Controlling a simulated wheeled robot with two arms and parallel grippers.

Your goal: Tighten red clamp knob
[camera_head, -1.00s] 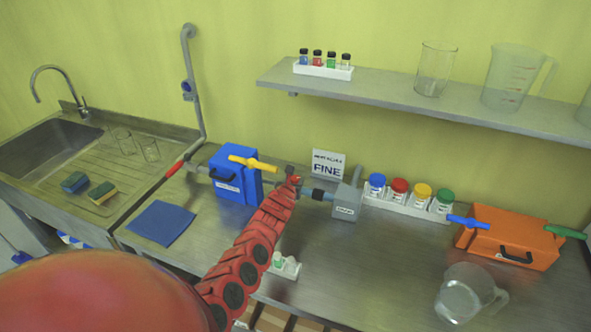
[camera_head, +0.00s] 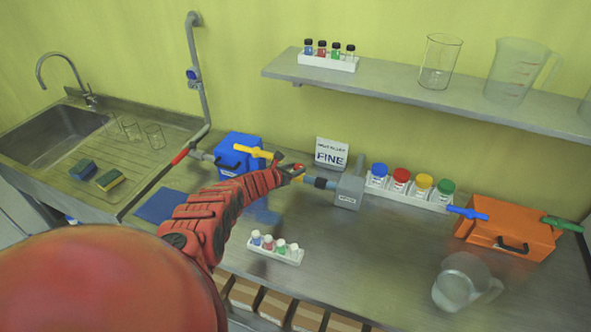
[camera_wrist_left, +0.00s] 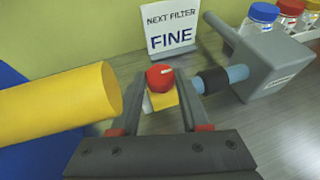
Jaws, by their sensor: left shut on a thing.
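The red clamp knob (camera_wrist_left: 159,77) is round with a pale mark on top, and sits over a yellow clamp body (camera_wrist_left: 162,99) in the left wrist view. My left gripper (camera_wrist_left: 160,84) has one finger on each side of the knob and is shut on it. In the head view my left gripper (camera_head: 292,170) is at the pipe joint between the blue box (camera_head: 238,152) and the grey filter block (camera_head: 349,190); the knob is too small to make out there. My right gripper is not in view.
A yellow handle (camera_head: 253,152) projects close to my left gripper. A FINE sign (camera_head: 330,153) stands behind. A small vial rack (camera_head: 275,249) is in front, a rack of coloured-lid jars (camera_head: 408,190) to the right. The counter is clear around the glass jug (camera_head: 463,283).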

